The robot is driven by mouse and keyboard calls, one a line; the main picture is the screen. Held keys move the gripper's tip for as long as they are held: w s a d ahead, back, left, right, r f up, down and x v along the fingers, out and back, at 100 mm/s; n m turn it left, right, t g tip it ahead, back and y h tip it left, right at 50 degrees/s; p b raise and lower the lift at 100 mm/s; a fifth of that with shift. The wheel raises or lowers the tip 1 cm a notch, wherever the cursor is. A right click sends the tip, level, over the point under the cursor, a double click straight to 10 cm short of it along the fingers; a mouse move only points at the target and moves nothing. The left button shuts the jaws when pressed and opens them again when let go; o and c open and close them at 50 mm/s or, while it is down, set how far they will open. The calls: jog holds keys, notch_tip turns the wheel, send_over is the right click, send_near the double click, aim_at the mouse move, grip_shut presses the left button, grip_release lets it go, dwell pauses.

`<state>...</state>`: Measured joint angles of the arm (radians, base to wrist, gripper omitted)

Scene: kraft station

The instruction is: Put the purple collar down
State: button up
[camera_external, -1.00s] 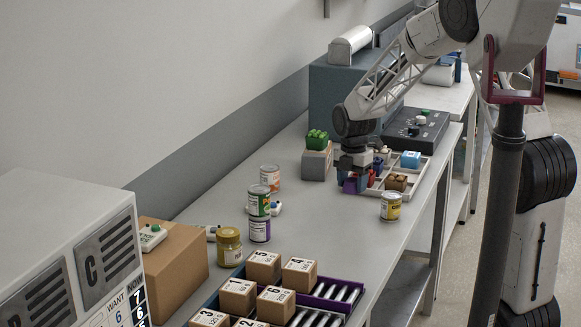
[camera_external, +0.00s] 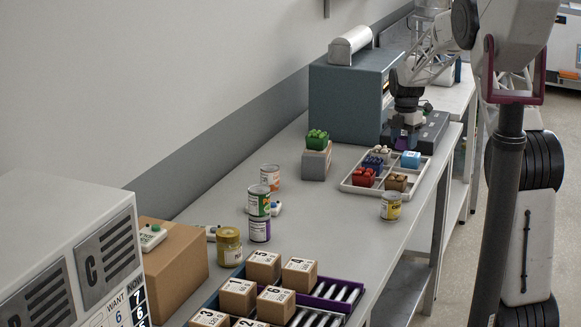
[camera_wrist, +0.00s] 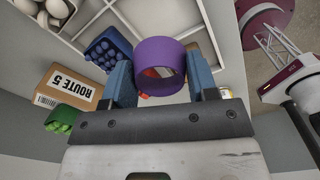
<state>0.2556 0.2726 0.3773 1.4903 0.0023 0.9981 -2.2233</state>
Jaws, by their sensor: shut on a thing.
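The purple collar (camera_wrist: 158,62) is a short open ring. My gripper (camera_wrist: 161,76) is shut on it, with one blue-grey finger on each side in the wrist view. In the external view, my gripper (camera_external: 405,140) is beyond the divided tray, in front of the dark control panel (camera_external: 434,130), and a bit of the purple collar (camera_external: 396,134) shows there. Most of the collar is hidden by my gripper in that view. I cannot tell whether the collar touches anything below it.
The pale divided tray (camera_external: 349,187) holds red, blue, brown, light blue and white items. A carton (camera_external: 315,166) with a green crate (camera_external: 317,140) stands left of it. A yellow-labelled can (camera_external: 390,207) stands in front. The blue-grey machine (camera_external: 345,100) stands behind.

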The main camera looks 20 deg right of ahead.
jog(key=shift+w+d, duration=0.1)
jog(key=shift+d, duration=0.2)
jog(key=shift+f, duration=2.45)
jog(key=shift+f, duration=2.5)
jog(key=shift+f, duration=0.15)
jog(key=o, duration=0.6)
